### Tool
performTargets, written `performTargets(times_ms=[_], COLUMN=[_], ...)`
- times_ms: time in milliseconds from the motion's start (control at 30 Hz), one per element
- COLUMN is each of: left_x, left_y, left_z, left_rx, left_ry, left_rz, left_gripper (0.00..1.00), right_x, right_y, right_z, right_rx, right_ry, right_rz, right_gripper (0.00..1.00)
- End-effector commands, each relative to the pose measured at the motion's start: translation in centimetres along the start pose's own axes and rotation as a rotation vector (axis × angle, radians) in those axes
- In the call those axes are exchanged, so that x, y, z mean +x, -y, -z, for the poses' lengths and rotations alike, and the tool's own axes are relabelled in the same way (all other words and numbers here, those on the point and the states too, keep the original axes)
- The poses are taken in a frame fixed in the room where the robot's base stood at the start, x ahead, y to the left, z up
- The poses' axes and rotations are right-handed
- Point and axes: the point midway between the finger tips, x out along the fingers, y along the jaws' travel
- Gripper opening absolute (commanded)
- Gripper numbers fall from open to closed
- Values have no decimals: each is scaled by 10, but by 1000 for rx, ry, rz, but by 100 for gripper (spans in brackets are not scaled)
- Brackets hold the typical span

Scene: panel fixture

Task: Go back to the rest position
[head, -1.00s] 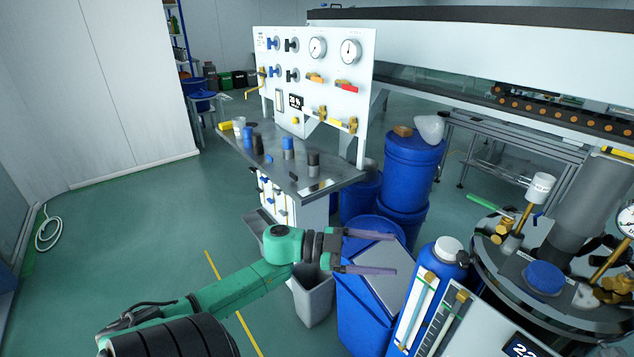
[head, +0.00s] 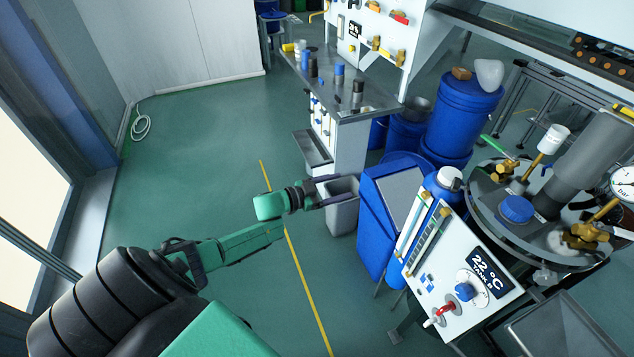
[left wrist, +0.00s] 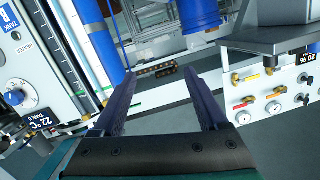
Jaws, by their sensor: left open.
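My left gripper (head: 330,193) is in the middle of the head view, in front of the grey bin and left of the blue container. Its arm comes in from the lower left. In the left wrist view its two dark fingers (left wrist: 165,105) stand apart with nothing between them. It is open and empty. My right gripper is not in view.
A tank panel (head: 470,290) with valves and a round steel vessel (head: 480,195) stand at the right. Blue drums (head: 465,110) and a workbench (head: 365,95) with bottles stand behind. A grey bin (head: 343,215) is close to the gripper.

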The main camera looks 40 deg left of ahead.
Motion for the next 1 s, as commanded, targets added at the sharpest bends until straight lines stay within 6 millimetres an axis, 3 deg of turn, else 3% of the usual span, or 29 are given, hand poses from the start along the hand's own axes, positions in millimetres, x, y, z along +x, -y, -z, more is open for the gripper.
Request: performTargets(times_ms=[533,633,667,767,900,1000], left_x=[2,-1,-4,-24,-83,-137], left_y=[1,-1,-3,-19,-70,-123], left_z=[-4,-16,-26,-85,-190,-250], left_rx=[2,-9,-16,-60,-137,-192], left_ry=[12,42,66,215,522,741], left_rz=[4,23,37,111,196,208], left_gripper=[76,76,76,76,76,76], right_x=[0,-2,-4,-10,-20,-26], right_y=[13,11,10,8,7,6], right_z=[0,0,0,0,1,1], right_rx=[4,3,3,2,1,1], right_ry=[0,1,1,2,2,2], right_rz=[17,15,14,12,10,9], right_gripper=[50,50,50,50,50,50])
